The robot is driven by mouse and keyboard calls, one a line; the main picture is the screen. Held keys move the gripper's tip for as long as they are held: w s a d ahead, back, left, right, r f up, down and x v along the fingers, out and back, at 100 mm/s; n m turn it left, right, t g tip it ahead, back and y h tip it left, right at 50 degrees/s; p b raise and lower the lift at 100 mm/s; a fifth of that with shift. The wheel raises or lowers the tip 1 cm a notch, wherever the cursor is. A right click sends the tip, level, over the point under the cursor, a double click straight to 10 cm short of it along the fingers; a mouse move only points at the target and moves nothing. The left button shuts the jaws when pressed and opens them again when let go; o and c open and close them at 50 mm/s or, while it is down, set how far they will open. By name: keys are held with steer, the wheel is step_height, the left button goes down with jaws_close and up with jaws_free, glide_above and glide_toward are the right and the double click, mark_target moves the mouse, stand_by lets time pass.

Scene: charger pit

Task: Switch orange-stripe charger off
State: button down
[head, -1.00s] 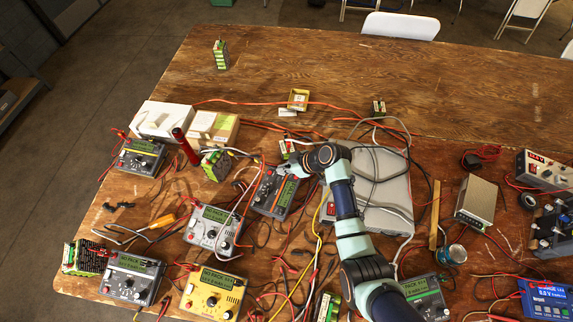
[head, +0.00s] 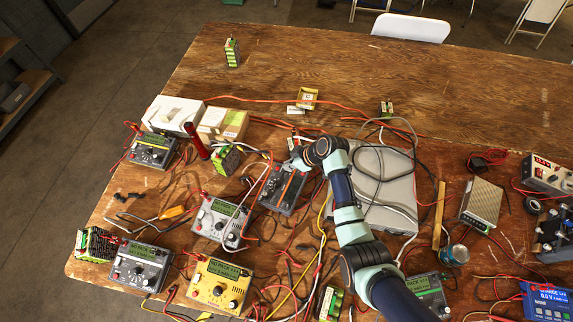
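A dark grey charger with an orange stripe (head: 283,193) lies near the middle of the cluttered half of the table in the head view. My gripper (head: 295,163) is at its upper edge, reaching in from the right, and hides part of its top. The gripper is too small here to show whether its fingers are open or shut, or whether it touches the charger. The switch and the display state of this charger cannot be made out.
A pale charger (head: 219,220) sits close at lower left, a yellow charger (head: 215,286) below it. A grey charger (head: 152,151) stands further left. A flat grey case (head: 385,197) lies under my arm.

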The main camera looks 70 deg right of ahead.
mark_target(294, 172)
steer(key=shift+a+f, duration=0.15)
steer(key=shift+f, duration=0.35)
steer(key=shift+w+r, duration=0.15)
steer(key=shift+w, duration=0.25)
steer(key=shift+w+r, duration=0.1)
steer(key=shift+r, duration=0.3)
steer(key=r+p, duration=0.2)
steer(key=r, duration=0.1)
steer(key=w+r+p, duration=0.1)
steer(key=shift+d+r+p, duration=0.25)
steer(key=shift+r+p, duration=0.1)
steer(key=p+v, duration=0.1)
steer(key=v, duration=0.7)
steer(key=shift+r+p, duration=0.35)
steer(key=shift+r, duration=0.15)
steer(key=shift+w, duration=0.2)
